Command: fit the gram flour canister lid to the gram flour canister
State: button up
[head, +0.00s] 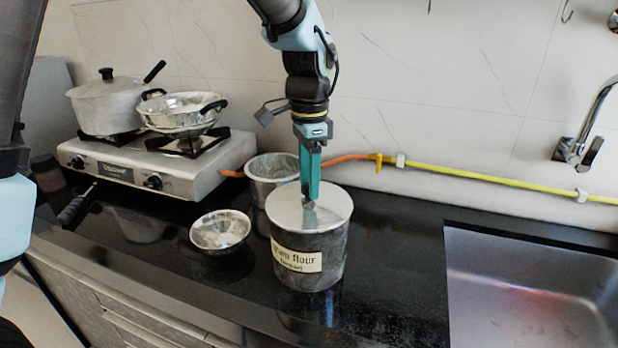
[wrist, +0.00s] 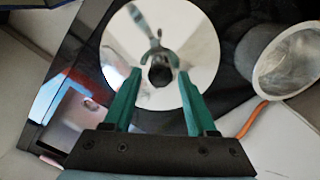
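The gram flour canister (head: 333,262) is a dark grey pot with a "Gram flour" label on the counter. Its round, shiny metal lid (head: 332,207) lies level over the canister's mouth; I cannot tell if it is fully seated. My gripper (head: 309,204) points straight down at the lid's middle. The canister's inside is hidden by the lid.
A small metal bowl (head: 221,231) stands left of the canister. An open metal pot (head: 272,170) is close behind it. A stove (head: 150,168) with pans is at the back left, a sink (head: 535,290) at the right. A hose (head: 480,178) runs along the wall.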

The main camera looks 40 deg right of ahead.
jog(key=shift+o, duration=0.9)
notch_tip(320, 180, up, 11)
jog(key=b, duration=0.2)
jog(key=shift+f, duration=0.15)
jog(key=w+a+f+n, duration=0.5)
jog(key=w+a, duration=0.1)
jog(key=a, duration=0.5)
jog(key=w+a+f+n, duration=0.4)
jog(key=w+a+n, duration=0.25)
jog(key=a, duration=0.45)
jog(key=s+a+f+n, duration=0.1)
jog(key=a+f+n, duration=0.2)
jog(key=a, duration=0.6)
jog(key=s+a+f+n+t, duration=0.1)
jog(key=s+a+f+n, duration=0.1)
jog(key=a+n, duration=0.4)
jog(key=a+f, duration=0.1)
jog(key=a, duration=0.3)
jog(key=shift+s+f+t, duration=0.2)
jog(key=shift+f+t, duration=0.1)
jog(key=shift+f, duration=0.1)
